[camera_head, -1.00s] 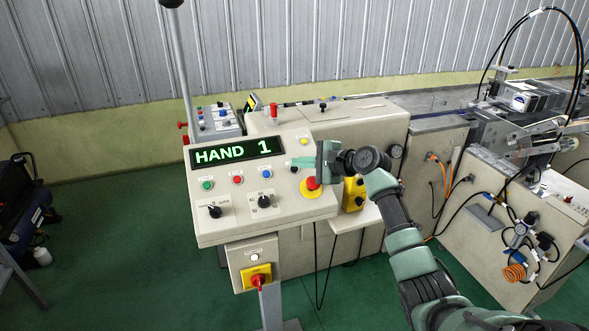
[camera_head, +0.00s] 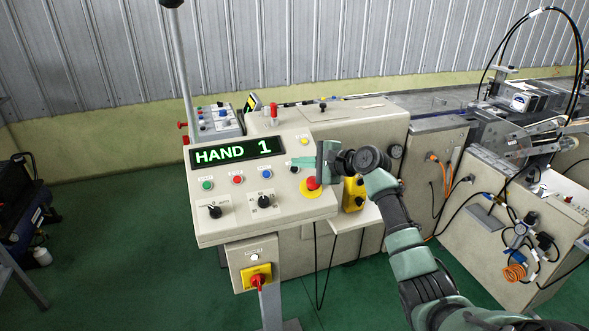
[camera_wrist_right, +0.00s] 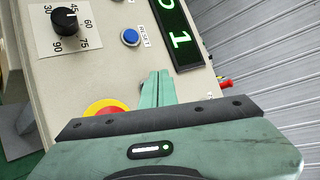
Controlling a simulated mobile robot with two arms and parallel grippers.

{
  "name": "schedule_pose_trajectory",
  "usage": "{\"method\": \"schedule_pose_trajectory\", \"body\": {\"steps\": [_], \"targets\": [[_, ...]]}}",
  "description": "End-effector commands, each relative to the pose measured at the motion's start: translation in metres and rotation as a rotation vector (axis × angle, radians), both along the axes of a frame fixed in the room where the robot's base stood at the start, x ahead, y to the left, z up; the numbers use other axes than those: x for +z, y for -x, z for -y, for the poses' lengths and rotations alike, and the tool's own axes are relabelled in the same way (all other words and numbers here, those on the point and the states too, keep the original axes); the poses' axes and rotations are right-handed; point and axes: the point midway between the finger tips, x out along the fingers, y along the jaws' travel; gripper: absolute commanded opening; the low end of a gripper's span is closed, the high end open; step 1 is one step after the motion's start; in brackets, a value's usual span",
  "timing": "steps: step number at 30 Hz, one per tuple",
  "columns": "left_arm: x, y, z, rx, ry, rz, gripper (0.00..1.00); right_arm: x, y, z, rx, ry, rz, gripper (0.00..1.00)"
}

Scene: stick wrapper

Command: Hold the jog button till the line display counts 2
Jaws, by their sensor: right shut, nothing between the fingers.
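The line display (camera_head: 238,151) on the sloped panel reads "HAND 1" in green; its "1" also shows in the wrist view (camera_wrist_right: 180,40). A small dark button (camera_head: 294,169), likely the jog button, sits right of the blue button (camera_head: 265,173). Its label is not readable. My right gripper (camera_head: 293,162) is shut and empty, its green fingertips (camera_wrist_right: 157,74) pointing at the panel by the dark button. The fingers hide that spot in the wrist view; I cannot tell if the button is pressed in. My left gripper is out of view.
A red emergency stop (camera_head: 313,183) on a yellow ring lies just below my right gripper. Green (camera_head: 208,185) and red (camera_head: 238,180) buttons and two black knobs (camera_head: 264,201) share the panel. A yellow box (camera_head: 353,194) hangs at the panel's right side.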

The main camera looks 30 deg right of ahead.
Motion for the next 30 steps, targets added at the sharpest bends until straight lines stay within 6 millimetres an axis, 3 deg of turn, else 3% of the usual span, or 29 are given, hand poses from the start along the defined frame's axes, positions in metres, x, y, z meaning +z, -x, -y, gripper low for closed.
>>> {"method": "schedule_pose_trajectory", "body": {"steps": [30], "targets": [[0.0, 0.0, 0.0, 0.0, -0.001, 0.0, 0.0, -0.011, -0.006, 0.001, 0.0, 0.0, 0.0, 0.0]]}}
